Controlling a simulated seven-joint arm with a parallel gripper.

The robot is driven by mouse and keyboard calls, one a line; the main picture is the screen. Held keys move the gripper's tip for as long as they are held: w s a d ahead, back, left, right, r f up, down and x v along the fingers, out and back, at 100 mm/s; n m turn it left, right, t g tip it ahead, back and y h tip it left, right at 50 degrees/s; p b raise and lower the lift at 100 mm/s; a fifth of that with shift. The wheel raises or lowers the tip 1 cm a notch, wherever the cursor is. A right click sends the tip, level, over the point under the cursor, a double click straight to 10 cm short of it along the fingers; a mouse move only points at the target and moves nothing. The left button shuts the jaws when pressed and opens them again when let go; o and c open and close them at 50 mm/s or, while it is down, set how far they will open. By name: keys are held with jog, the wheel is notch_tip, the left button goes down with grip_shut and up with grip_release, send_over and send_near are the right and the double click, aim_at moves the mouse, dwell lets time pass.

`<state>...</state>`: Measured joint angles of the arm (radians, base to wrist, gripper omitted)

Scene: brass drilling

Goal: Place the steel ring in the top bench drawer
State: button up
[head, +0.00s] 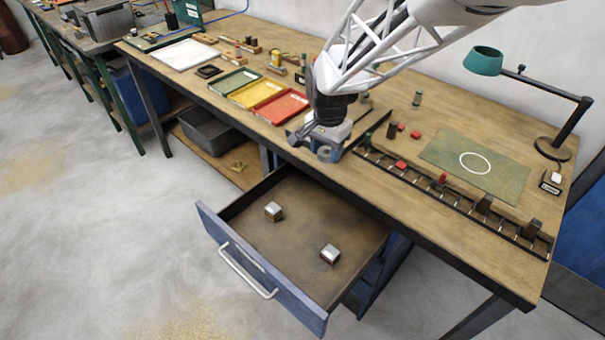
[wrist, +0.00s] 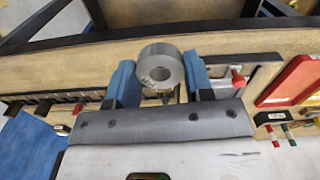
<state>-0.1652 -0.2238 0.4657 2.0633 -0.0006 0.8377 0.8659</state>
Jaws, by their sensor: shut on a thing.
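The steel ring (wrist: 160,68) is a thick grey ring held between the blue fingers of my gripper (wrist: 158,80) in the wrist view. In the head view my gripper (head: 328,150) is above the front edge of the bench, with the ring (head: 325,153) at its tip. The top bench drawer (head: 262,278) is pulled open below and in front of my gripper. Two small metal blocks lie in it, one at the left (head: 273,211) and one at the right (head: 330,254).
Green, yellow and red trays (head: 281,108) stand on the bench left of my gripper. A black slotted rack (head: 455,202) runs along the front edge at right. A green mat (head: 478,165) and a teal lamp (head: 484,61) are farther right. The drawer floor between the blocks is clear.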

jog(key=n, duration=0.1)
send_over(300, 237)
notch_tip(300, 237, down, 22)
jog(key=shift+r, duration=0.2)
dwell(0.3)
jog(key=shift+f, duration=3.1)
jog(key=shift+f, duration=1.9)
jog(key=shift+f, duration=0.1)
